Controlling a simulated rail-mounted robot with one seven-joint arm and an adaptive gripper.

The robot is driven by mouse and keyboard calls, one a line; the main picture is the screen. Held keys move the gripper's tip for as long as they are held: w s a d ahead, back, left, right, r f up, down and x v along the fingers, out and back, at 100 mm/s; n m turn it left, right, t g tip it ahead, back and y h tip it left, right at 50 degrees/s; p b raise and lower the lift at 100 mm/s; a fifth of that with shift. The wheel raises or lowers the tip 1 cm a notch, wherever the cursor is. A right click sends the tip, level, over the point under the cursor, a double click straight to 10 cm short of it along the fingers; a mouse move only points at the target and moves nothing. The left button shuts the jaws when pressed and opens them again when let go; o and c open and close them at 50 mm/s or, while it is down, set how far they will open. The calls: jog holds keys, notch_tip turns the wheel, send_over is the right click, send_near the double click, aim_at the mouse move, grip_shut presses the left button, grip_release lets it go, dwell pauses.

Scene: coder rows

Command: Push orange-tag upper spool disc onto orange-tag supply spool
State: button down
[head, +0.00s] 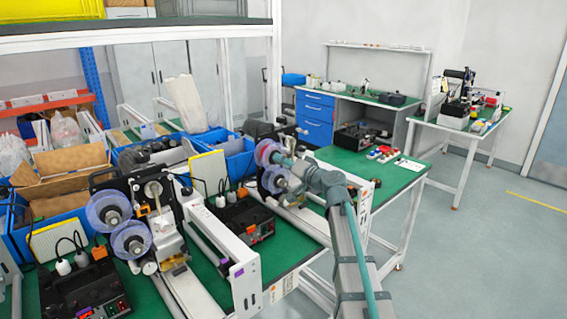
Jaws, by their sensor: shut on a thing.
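My arm reaches in from the lower right to the right-hand coder machine at the middle of the head view. My gripper (283,160) is small here and partly hidden behind my own wrist. It is shut on a pinkish translucent disc (264,151), which I take for the upper spool disc. The disc is at the upper spool position of this machine; I cannot tell whether it touches the spool or is seated on it. Just below is a bluish translucent spool disc (275,180). The supply spool's shaft is hidden, and no orange tag can be made out on either.
A second coder with two translucent spools (109,207) stands at the left front. Black control boxes (247,220), white rails and blue bins (238,158) crowd the green bench (205,268). Open floor (470,245) lies to the right.

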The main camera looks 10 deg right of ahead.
jog(key=shift+b, duration=0.45)
jog(key=shift+w+a+b, duration=0.25)
jog(key=shift+w+b, duration=0.05)
jog(key=shift+w, duration=0.25)
dwell(0.5)
jog(key=c, duration=0.7)
grip_release()
